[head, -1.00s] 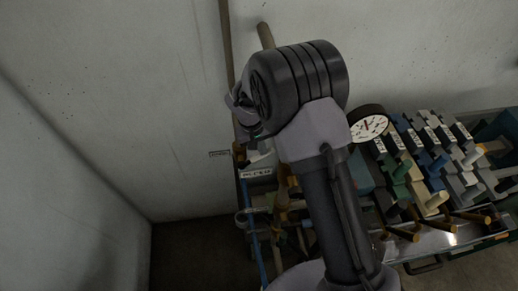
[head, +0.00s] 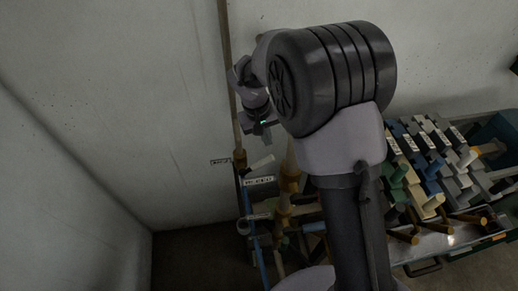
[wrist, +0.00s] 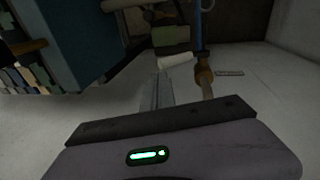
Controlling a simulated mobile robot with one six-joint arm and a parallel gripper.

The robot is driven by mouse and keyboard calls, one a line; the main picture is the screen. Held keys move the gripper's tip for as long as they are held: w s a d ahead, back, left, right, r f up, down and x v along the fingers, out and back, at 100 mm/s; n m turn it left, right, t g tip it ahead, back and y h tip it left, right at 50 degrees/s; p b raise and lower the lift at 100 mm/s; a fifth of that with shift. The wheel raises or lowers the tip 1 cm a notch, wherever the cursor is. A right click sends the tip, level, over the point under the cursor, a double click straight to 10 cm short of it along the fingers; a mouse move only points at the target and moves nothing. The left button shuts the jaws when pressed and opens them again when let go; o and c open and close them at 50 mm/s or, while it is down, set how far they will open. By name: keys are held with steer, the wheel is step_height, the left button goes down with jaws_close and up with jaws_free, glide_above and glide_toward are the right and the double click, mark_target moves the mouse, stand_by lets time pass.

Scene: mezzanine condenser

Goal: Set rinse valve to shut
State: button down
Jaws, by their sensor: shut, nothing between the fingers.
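A brass valve body (head: 240,158) sits on the vertical pipe by the wall, with a pale lever (head: 262,163) sticking out to its right, across the pipe. A small wall label (head: 220,162) is beside it, too blurred to read surely; I take this for the rinse valve. In the wrist view the brass body (wrist: 204,76), the pale lever (wrist: 177,60) and the label (wrist: 229,72) also show. My gripper (head: 264,130) is above the lever in the head view. Its shut, empty fingers (wrist: 158,88) point toward the lever, seemingly apart from it.
Below the lever is another labelled plate (head: 259,181) beside a blue pipe (head: 248,205) and brass fittings (head: 289,180). A rack of coloured blocks with levers (head: 425,160) stands at right. Bare wall (head: 110,100) lies left. My arm covers the middle.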

steer(key=r, duration=0.1)
steer(key=m+t+b, duration=0.2)
steer(key=m+b, duration=0.1)
steer(key=b, duration=0.3)
glide_above(258, 163)
steer(key=a, duration=0.2)
step_height(258, 163, down, 10)
steer(key=shift+r, duration=0.2)
steer(key=shift+d+f, duration=0.8)
steer(key=shift+f, duration=0.15)
steer(key=shift+d+f, duration=0.25)
steer(key=shift+f, duration=0.15)
